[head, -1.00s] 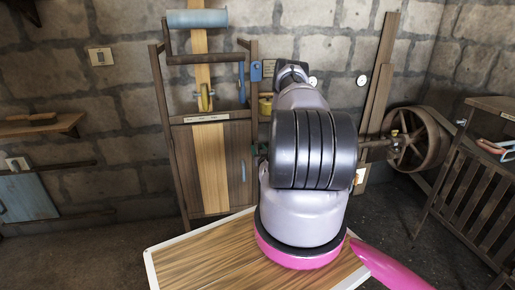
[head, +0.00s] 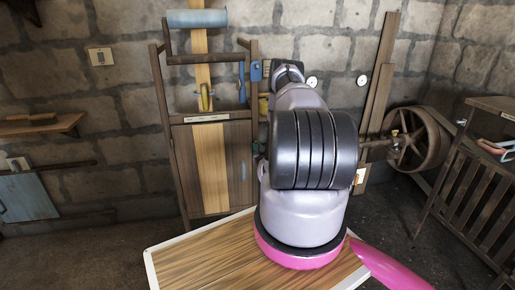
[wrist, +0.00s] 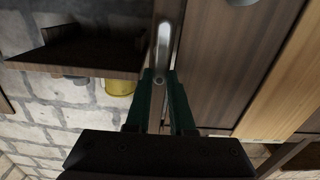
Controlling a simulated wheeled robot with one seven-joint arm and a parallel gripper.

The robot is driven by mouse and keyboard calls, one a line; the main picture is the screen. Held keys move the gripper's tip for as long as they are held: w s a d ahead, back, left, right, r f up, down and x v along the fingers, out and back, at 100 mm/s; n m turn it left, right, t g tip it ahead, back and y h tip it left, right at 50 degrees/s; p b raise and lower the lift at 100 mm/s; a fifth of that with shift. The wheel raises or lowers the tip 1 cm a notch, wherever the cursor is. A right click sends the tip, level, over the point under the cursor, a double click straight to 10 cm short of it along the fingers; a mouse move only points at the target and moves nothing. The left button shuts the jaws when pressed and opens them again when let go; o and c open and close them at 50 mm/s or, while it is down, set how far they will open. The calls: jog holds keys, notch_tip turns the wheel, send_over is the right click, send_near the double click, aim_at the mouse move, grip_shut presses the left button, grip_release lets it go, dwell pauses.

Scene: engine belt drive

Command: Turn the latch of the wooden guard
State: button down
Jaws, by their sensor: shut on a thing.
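The wooden guard (head: 211,165) is an upright plank panel with a lighter middle board, standing against the stone wall in the head view. Its dark boards (wrist: 222,70) also show at the right of the wrist view. The latch (wrist: 163,45) is a silvery, rounded metal bar near the edge of these boards, lying lengthwise in the wrist view. My gripper (wrist: 160,77) has its green fingers closed around the near end of the latch. In the head view my arm hides most of the gripper and the latch.
A spoked wheel (head: 418,139) on a shaft is at the right, near a slatted wooden stand (head: 478,200). A dark shelf (wrist: 85,55) and a yellow pot (wrist: 120,88) are close left of my fingers in the wrist view.

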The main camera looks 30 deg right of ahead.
aim_at(251, 147)
jog(key=n, duration=0.4)
jog(key=a+f+n, duration=0.1)
jog(key=n, duration=0.4)
jog(key=a+n, duration=0.1)
jog(key=n, duration=0.3)
jog(key=shift+w+a+f+n, duration=0.15)
jog(key=shift+w+f+n, duration=0.15)
jog(key=shift+f+n, duration=0.3)
jog(key=shift+n, duration=0.6)
jog(key=shift+f+n, duration=0.15)
jog(key=shift+n, duration=0.65)
jog(key=c, duration=0.8)
grip_release()
